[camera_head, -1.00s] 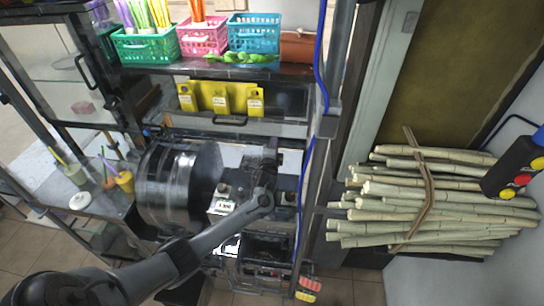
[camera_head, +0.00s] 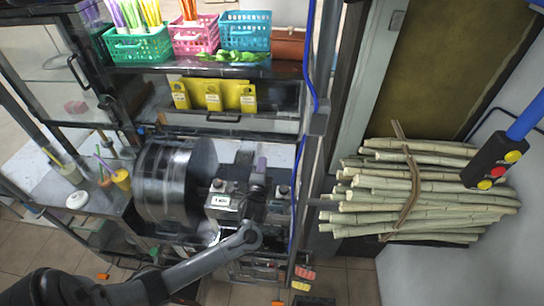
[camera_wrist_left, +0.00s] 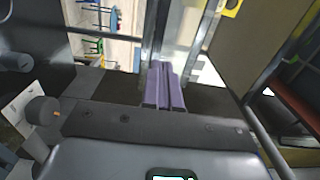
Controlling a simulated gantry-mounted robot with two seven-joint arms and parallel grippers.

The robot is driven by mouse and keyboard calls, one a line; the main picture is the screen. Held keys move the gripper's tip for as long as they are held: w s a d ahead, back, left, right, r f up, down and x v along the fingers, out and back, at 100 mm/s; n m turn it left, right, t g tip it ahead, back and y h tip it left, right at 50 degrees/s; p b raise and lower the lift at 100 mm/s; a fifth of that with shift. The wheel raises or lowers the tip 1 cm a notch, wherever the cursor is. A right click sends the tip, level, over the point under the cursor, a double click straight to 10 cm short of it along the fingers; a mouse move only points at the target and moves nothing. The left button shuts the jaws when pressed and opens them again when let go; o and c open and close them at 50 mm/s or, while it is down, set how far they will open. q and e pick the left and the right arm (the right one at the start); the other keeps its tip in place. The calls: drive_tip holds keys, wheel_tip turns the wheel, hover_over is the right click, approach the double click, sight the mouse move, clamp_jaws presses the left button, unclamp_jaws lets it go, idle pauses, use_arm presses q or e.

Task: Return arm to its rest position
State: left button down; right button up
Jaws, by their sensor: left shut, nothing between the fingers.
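My left arm comes in from the lower left in the head view and bends up in front of the sugarcane press (camera_head: 176,178), a dark metal drum with a boxy housing beside it. My left gripper (camera_head: 261,163) points upward near the press housing, just right of the drum. In the left wrist view its purple fingers (camera_wrist_left: 164,86) are pressed together with nothing between them. I cannot tell how far the gripper is from the housing. My right gripper is not in view.
A bundle of cane stalks (camera_head: 420,192) lies at the right. A shelf above the press holds a green basket (camera_head: 138,46), a pink basket (camera_head: 195,38) and a blue basket (camera_head: 245,33). A yellow cup (camera_head: 121,180) stands on the left side table. A hanging button control (camera_head: 494,165) is at far right.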

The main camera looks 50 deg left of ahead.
use_arm(q)
drive_tip(key=s+d+f+g+h+p, duration=0.1)
drive_tip(key=s+d+f+h+p, duration=0.15)
drive_tip(key=s+d, duration=0.4)
drive_tip(key=s+d+f+g+h+p, duration=0.1)
drive_tip(key=s+d+f+h+p, duration=0.15)
drive_tip(key=s+d+p, duration=0.35)
drive_tip(key=s+d+r+n+g+h, duration=0.3)
drive_tip(key=s+d+r+n+g, duration=0.1)
drive_tip(key=s+d, duration=0.3)
drive_tip(key=s+d+r+n+g+h, duration=0.3)
drive_tip(key=s+d+r+n+g, duration=0.1)
drive_tip(key=s, duration=0.5)
drive_tip(key=d+r, duration=0.1)
drive_tip(key=d, duration=0.1)
drive_tip(key=shift+d+h, duration=0.4)
